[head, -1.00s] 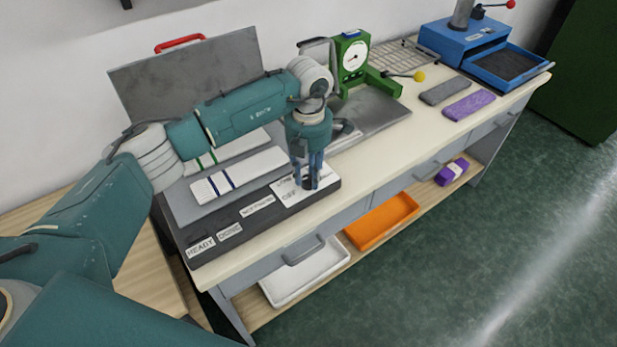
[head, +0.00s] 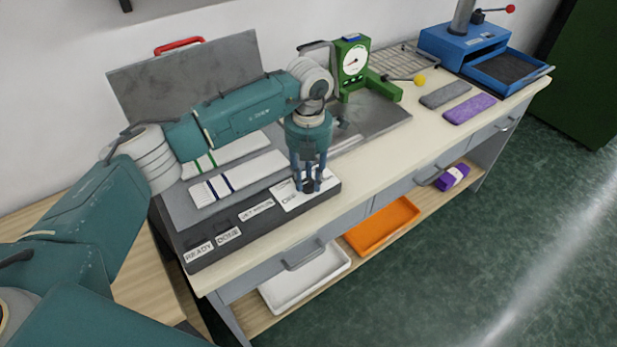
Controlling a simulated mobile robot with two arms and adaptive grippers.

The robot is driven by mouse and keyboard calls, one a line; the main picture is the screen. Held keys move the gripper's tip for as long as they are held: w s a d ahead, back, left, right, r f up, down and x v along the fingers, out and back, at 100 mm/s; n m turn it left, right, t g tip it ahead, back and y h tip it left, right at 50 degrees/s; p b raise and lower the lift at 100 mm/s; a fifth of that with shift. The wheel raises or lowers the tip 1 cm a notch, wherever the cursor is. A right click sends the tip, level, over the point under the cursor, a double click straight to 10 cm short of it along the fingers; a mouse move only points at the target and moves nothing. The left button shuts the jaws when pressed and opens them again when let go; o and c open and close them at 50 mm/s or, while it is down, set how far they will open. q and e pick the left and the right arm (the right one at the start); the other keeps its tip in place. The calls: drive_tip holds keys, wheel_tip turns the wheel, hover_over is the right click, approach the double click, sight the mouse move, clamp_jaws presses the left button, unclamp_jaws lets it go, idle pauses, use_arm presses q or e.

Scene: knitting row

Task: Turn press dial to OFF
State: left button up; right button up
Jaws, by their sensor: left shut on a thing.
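The press dial (head: 308,187) is a small dark knob on a white label plate (head: 325,188) at the right end of the black control strip. My left gripper (head: 308,187) points down over it from above, its fingers shut around the dial. The fingers hide most of the dial, so its pointer cannot be read. The plate's lettering, including the OFF mark, is partly covered and blurred. The press (head: 190,85) has a grey plate raised at the back, with a red handle (head: 180,45). My right gripper is not in view.
White folded pieces with green stripes (head: 225,155) and blue stripes (head: 238,175) lie on the press bed. A green gauge (head: 353,62) stands behind my gripper. Grey (head: 446,95) and purple (head: 469,109) blocks lie to the right. An orange tray (head: 382,225) and white tray (head: 303,278) sit below.

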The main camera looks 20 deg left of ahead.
sight(308, 182)
use_arm(q)
drive_tip(key=o, duration=1.2)
drive_tip(key=shift+c, duration=0.2)
wheel_tip(308, 182, up, 12)
